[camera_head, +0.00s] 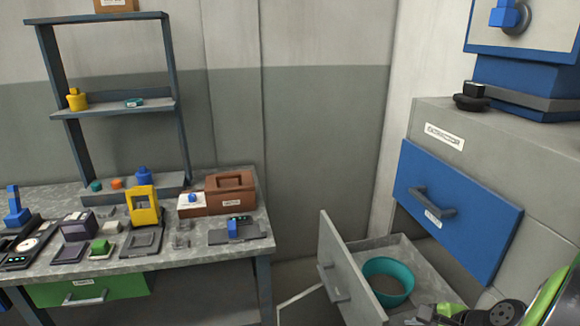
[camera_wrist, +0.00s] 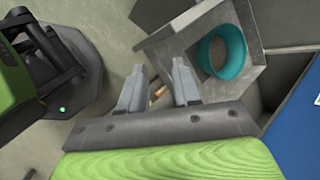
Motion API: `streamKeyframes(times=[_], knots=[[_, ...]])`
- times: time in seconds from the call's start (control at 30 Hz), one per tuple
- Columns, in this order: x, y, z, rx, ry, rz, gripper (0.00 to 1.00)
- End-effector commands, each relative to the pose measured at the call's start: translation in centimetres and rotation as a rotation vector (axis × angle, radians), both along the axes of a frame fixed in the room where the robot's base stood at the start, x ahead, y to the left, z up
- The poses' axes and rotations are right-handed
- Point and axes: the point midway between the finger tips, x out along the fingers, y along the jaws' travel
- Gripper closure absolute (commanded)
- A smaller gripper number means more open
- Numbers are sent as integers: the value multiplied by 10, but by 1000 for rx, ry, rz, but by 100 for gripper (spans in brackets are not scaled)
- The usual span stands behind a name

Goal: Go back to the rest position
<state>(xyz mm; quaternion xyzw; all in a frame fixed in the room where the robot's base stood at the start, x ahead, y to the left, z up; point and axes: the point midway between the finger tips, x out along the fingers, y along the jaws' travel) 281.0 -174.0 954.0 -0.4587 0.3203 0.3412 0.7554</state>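My gripper (camera_wrist: 159,80) shows in the wrist view with its two grey fingers apart. No held object can be made out between them; a small orange-brown bit shows in the gap, too small to identify. An open grey drawer (camera_wrist: 178,52) lies beyond the fingertips, with a teal round container (camera_wrist: 240,52) in it. In the head view the same drawer (camera_head: 333,262) is pulled out and the teal container (camera_head: 368,268) sits inside. Green and dark parts of my arm show at the lower right there; the fingertips cannot be made out.
A blue drawer front (camera_head: 460,210) juts from the grey cabinet (camera_head: 500,150) above the open drawer. A workbench (camera_head: 190,255) with several devices, a brown toolbox (camera_head: 230,195) and a shelf rack (camera_head: 112,110) stands at left. Bare floor shows between bench and drawer.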

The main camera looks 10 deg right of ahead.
Motion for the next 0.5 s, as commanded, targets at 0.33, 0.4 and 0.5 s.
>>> streamKeyframes(times=[0.33,0.4,0.5], knots=[[-15,108,89,-510,-13,755,68],[-32,134,116,-673,-37,981,68],[-64,161,148,-899,-80,1274,68]])
